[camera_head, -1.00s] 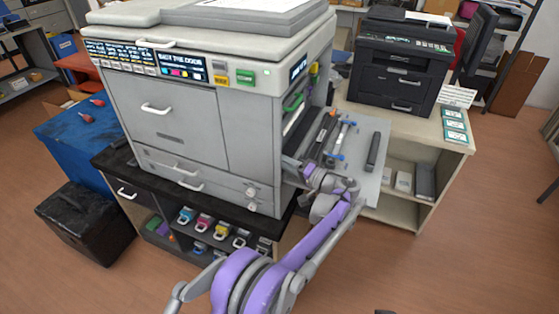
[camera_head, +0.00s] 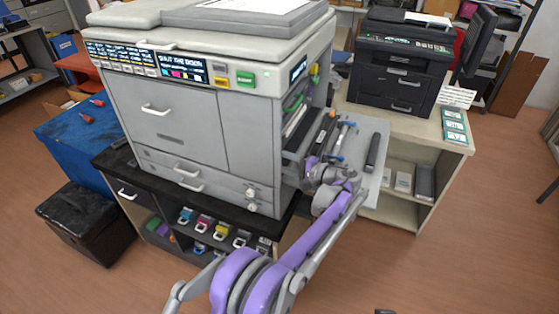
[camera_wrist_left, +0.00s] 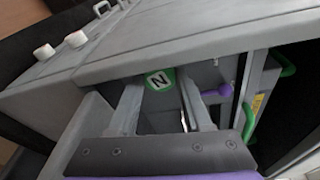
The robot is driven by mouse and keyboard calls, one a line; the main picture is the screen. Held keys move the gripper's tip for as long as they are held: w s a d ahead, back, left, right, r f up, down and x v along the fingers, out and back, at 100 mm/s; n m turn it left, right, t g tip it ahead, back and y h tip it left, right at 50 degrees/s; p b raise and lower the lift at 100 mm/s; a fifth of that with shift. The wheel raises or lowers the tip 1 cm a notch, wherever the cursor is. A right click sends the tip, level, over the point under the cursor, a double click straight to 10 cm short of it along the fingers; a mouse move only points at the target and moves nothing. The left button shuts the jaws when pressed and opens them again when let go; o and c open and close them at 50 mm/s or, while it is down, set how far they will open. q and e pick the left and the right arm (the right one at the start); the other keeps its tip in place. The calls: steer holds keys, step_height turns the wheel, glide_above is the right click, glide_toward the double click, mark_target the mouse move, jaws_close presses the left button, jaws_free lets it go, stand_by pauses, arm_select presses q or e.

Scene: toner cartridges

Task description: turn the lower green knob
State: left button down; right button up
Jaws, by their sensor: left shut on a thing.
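In the left wrist view a round green-rimmed knob face with a white centre and the letter N (camera_wrist_left: 160,79) sits between the two fingers of my left gripper (camera_wrist_left: 165,92). The fingers are shut on this knob, inside the open side of the big grey printer (camera_head: 200,120). A curved green handle (camera_wrist_left: 248,124) and another green handle (camera_wrist_left: 285,64) stand to its right. In the head view my purple arm reaches to the printer's right side, and its wrist hides the knob and fingertips. My right gripper is not in view.
A purple knob (camera_wrist_left: 217,91) is close to the right finger. The open side panel (camera_head: 374,180) carries several dark cartridges and blue-ended parts. A black printer (camera_head: 402,65) stands on the bench behind.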

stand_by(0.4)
arm_select(q)
steer(key=c, duration=0.6)
jaws_free()
steer(key=shift+d, duration=0.1)
steer(key=v, duration=1)
steer(key=shift+s+d+r, duration=0.1)
steer(key=shift+s+d, duration=0.1)
steer(key=shift+d, duration=0.05)
